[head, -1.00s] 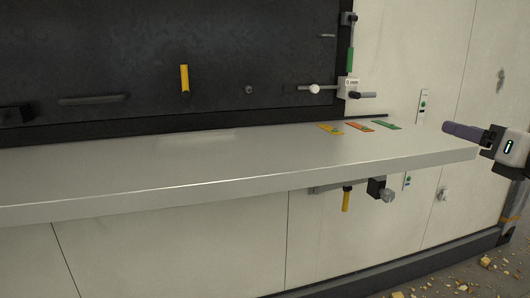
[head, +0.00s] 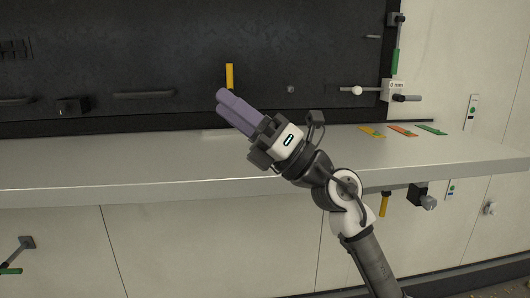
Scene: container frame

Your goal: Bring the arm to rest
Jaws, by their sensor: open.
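My gripper (head: 222,98) is raised in front of the grey shelf (head: 60,178) and the dark panel behind it. Its two purple fingers point up and to the left and overlap in this view, so the gap between them is hard to see. Nothing shows held between them. My arm comes up from the bottom right of the head view, bent at the white joint. The fingertips appear just below and left of a yellow handle (head: 229,76) on the panel; I cannot tell the distance between them.
Yellow, orange and green tags (head: 402,130) lie at the shelf's right. A yellow handle (head: 384,204) and a dark clamp (head: 418,195) hang under the shelf. The shelf's left part is clear.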

